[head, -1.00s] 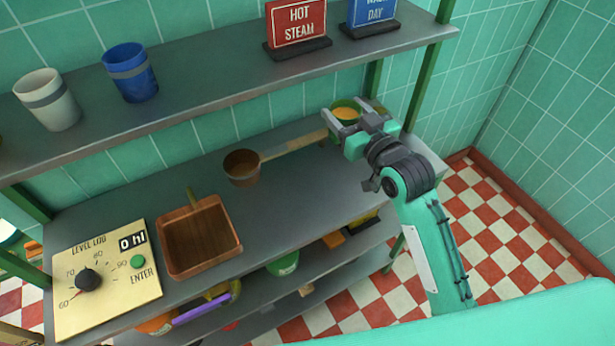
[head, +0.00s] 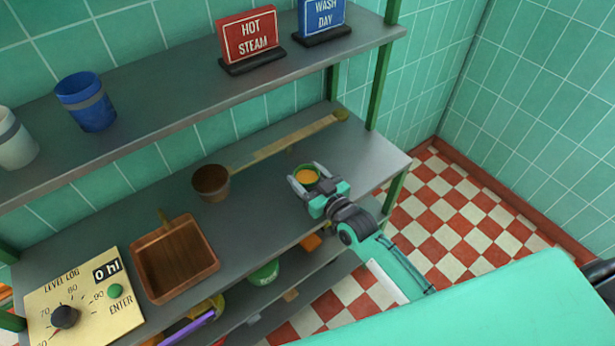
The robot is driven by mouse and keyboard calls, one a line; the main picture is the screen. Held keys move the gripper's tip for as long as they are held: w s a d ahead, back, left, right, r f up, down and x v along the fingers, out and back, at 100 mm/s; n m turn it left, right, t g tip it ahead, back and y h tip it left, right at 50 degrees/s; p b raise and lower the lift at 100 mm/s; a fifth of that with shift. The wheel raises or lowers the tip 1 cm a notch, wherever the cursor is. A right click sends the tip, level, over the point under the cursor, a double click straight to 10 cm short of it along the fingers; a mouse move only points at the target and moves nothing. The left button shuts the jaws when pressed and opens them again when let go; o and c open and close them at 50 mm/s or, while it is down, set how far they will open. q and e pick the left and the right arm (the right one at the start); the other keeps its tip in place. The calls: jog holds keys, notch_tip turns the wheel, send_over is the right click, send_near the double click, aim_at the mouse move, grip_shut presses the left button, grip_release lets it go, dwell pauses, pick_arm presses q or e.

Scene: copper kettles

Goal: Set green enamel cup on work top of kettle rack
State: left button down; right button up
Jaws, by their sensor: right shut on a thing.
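The green enamel cup (head: 306,176), with an orange inside, is between the fingers of my right gripper (head: 304,181), which is shut on it. The cup looks upright. It is over the right part of the grey work top (head: 265,215) of the kettle rack; I cannot tell whether its base touches the surface. The fingers hide part of its sides. My left gripper is not in view.
A copper dipper (head: 211,183) with a long handle lies behind and left of the cup. A copper tray (head: 174,257) and a level log panel (head: 88,297) are farther left. The upper shelf (head: 170,85) holds cups and signs. The work top around the cup is clear.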

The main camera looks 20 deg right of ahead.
jog(key=shift+f, duration=0.45)
jog(key=shift+f, duration=0.1)
jog(key=o, duration=1)
jog(key=shift+b+v, duration=1.25)
jog(key=shift+v, duration=4.75)
